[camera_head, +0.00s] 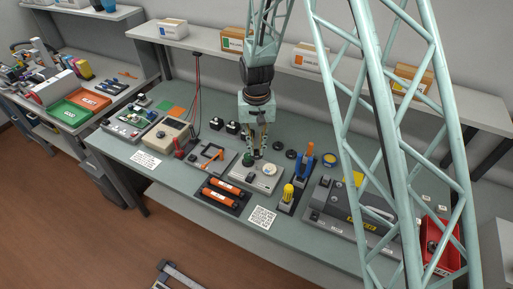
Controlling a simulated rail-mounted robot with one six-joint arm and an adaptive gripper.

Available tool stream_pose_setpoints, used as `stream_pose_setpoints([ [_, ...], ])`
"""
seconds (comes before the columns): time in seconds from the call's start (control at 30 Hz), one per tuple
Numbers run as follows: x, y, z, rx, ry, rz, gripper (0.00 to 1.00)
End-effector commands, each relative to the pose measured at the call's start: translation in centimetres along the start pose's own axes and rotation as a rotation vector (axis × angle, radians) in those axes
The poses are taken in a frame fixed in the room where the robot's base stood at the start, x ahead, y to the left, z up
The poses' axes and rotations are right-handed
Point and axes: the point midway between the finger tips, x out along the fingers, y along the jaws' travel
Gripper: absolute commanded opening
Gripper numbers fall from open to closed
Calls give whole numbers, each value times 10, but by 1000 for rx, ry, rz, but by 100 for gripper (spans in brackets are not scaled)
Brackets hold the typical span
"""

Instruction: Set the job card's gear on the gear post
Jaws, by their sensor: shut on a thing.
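My gripper (256,151) points straight down over the middle of the bench, above the back edge of a light grey fixture plate (255,183). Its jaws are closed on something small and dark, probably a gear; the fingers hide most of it. I cannot tell which part is the gear post. Dark round gears lie behind and right, one here (278,146) and another here (291,154). A printed white card (262,217) lies at the front edge; its text is unreadable.
A tray with orange cylinders (222,190) is front left of the plate. A large grey cartridge unit (350,217) fills the right side. My lattice arm covers part of it.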

Motion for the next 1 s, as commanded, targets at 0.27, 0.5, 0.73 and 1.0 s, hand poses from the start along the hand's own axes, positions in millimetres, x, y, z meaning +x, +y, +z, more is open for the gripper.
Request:
stream_pose_setpoints([
  [0.27,9,0,0,0,-1,0,2],
  [0.5,17,0,0,0,-1,0,2],
  [0.73,26,0,0,0,-1,0,2],
  [1.0,36,0,0,0,0,0,2],
])
